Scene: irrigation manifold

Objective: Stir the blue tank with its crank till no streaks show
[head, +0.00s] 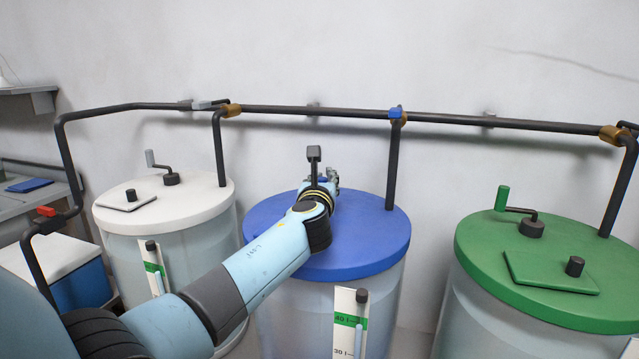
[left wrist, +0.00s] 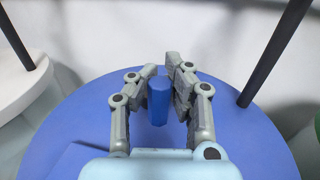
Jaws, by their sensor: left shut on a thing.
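The blue tank has a round blue lid (head: 375,235) on a pale, cloudy body (head: 385,310), in the middle of the head view. I cannot make out streaks in it. My left gripper (head: 331,180) is over the back part of the lid, partly hidden by my own arm. In the left wrist view my left gripper (left wrist: 160,85) is shut on the upright blue crank handle (left wrist: 158,102), which stands between its fingers. The rest of the crank is hidden. My right gripper is in neither view.
A white-lidded tank (head: 190,205) stands left and a green-lidded tank (head: 480,245) right, each with its own crank. A dark pipe (head: 300,112) runs along the wall, with a downpipe (head: 392,165) at the blue lid's back right. A level gauge (head: 345,325) is on the blue tank's front.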

